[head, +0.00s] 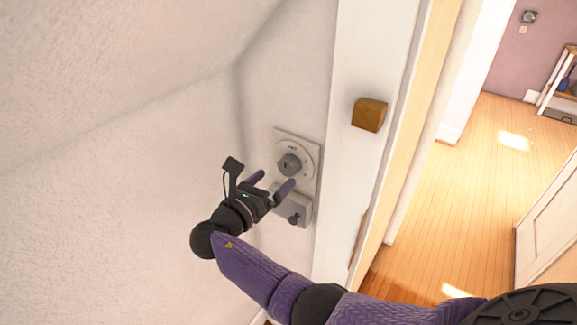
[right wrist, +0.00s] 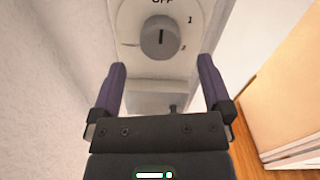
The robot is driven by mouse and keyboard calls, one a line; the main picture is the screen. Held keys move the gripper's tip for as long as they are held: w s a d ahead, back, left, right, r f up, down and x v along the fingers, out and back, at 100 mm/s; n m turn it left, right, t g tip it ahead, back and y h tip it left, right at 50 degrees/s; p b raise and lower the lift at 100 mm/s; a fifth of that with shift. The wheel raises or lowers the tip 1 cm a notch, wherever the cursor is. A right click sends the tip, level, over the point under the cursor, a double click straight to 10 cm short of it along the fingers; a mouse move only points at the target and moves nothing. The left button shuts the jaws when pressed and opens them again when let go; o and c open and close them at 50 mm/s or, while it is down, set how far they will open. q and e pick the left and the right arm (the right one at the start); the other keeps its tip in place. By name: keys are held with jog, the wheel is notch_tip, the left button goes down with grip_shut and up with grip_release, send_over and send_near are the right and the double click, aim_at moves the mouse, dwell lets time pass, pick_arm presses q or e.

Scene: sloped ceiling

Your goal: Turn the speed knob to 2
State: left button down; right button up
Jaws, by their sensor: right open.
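The grey speed knob (head: 290,163) sits on a pale dial plate (head: 311,150) on the white wall. In the right wrist view the knob (right wrist: 160,38) has a dark mark that stands about vertical, below the word OFF. A 1 is printed at its upper right, and another mark at its lower right is too blurred to read surely. My right gripper (head: 274,180) is open and empty, just in front of and below the knob. Its two purple fingers (right wrist: 161,66) are spread below the knob, apart from it. My left gripper is not in view.
A grey box (head: 292,207) with a small dark knob (head: 294,219) is fixed just below the dial. A wooden block (head: 369,114) sticks out from the white door frame on the right. Beyond the doorway is open wooden floor (head: 490,170).

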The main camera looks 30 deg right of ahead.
aim_at(285, 169)
jog(key=x, duration=0.5)
jog(key=shift+b, duration=0.35)
jog(key=shift+f, duration=0.1)
jog(key=c, duration=1.3)
jog(key=shift+o, duration=0.2)
